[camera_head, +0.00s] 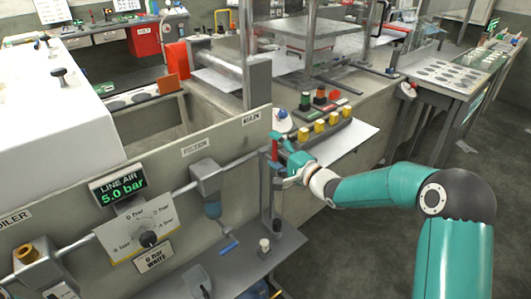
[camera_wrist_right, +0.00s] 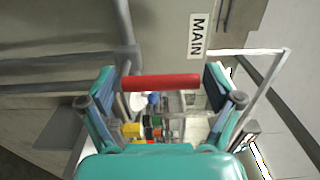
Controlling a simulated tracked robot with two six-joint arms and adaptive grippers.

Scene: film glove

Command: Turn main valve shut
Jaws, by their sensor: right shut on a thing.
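The main valve's red handle (camera_head: 275,150) shows at the right end of the grey panel's pipe, below a small label. In the right wrist view the red handle (camera_wrist_right: 160,82) is a bar spanning between my fingers, beside a "MAIN" label (camera_wrist_right: 198,35). My right gripper (camera_head: 283,160) is at the handle, and in the wrist view (camera_wrist_right: 164,90) its two fingers stand at either end of the bar, shut on it. The fingers partly hide the valve body in the head view. My left gripper is not in view.
A green display (camera_head: 117,184) reads "LINE AIR 5.0 bar". A dial plate (camera_head: 137,230) and a filter unit (camera_head: 207,178) sit along the pipe. A bench with coloured buttons (camera_head: 319,126) stands behind. A grey shelf (camera_head: 272,253) lies below. Open floor is at right.

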